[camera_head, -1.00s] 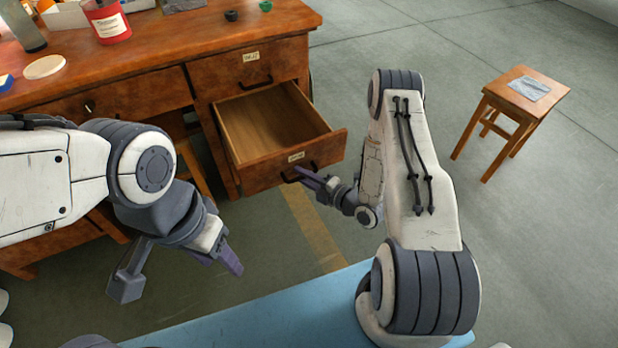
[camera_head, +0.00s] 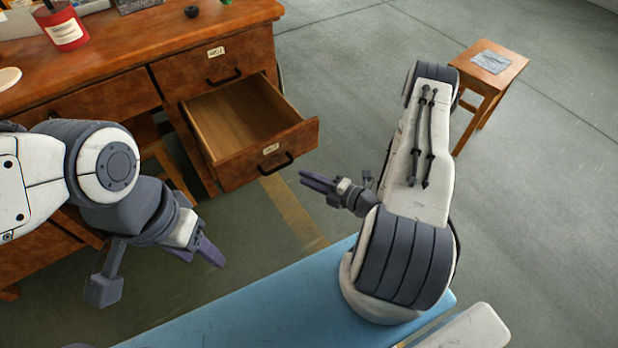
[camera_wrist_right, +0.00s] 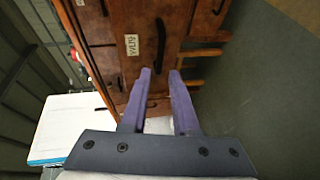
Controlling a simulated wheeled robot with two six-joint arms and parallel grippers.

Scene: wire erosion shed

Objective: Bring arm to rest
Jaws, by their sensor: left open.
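My left gripper (camera_head: 203,252) hangs at the lower left in the head view, open and empty, in front of the desk. My right gripper (camera_head: 304,178) is right of the open drawer's front (camera_head: 268,153), its fingers pointing left. It appears clear of the drawer handle (camera_head: 276,170). In the right wrist view its two purple fingers (camera_wrist_right: 160,76) are apart with nothing held between them. A dark handle (camera_wrist_right: 160,46) and a labelled wooden front show beyond the fingertips.
The wooden desk (camera_head: 120,60) fills the upper left, with a red container (camera_head: 62,27) on top. Its drawer juts out. A wooden stool (camera_head: 487,66) stands at upper right. A blue surface (camera_head: 240,310) lies below my arms. The floor at right is clear.

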